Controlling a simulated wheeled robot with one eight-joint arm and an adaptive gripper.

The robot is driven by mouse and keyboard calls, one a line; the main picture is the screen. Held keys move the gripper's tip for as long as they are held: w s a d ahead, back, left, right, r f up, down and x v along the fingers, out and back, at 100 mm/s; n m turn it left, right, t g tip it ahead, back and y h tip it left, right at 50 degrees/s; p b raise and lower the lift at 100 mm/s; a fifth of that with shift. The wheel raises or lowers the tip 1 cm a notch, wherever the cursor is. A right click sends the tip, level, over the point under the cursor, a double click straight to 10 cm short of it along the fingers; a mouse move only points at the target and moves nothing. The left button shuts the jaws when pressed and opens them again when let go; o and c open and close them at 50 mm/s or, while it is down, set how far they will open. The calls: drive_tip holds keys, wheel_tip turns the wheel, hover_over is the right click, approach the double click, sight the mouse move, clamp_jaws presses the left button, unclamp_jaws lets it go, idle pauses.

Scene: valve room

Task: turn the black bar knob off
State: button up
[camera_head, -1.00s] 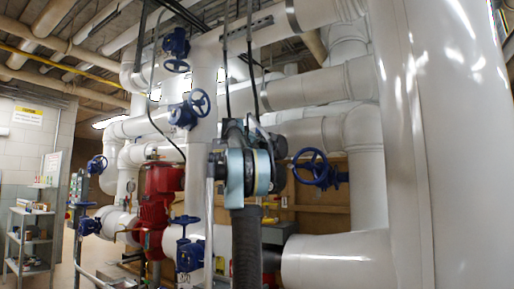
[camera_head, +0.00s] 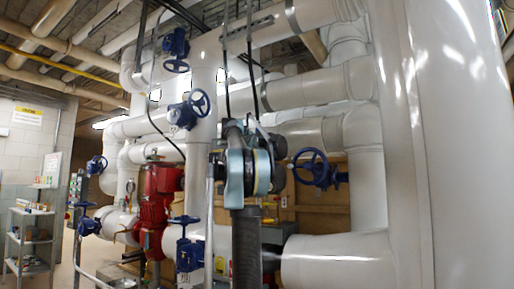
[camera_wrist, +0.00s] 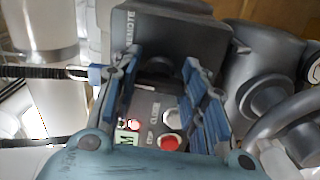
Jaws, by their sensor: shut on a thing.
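The black bar knob (camera_wrist: 158,69) is a dark shape on the face of a grey control box (camera_wrist: 178,32) in the wrist view. My gripper (camera_wrist: 160,74) has its two blue ribbed fingers on either side of the knob and is shut on it. The fingers partly cover the knob, so its exact angle is hard to read. "REMOTE" is lettered on the box, and a red button and a pale button sit on the panel nearer the camera. In the head view my arm hides the knob and the fingertips.
A blue handwheel (camera_head: 316,169) stands just right of my arm in the head view. A red pump (camera_head: 160,205) and more blue valves are to the left. Large white pipes (camera_head: 340,258) crowd the right. A shelf (camera_head: 30,238) stands far left.

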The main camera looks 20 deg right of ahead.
drive_tip(key=shift+a+f+n, duration=0.1)
drive_tip(key=shift+n, duration=0.3)
drive_tip(key=o, duration=1.1)
drive_tip(key=shift+w, duration=0.15)
drive_tip(key=v, duration=1.2)
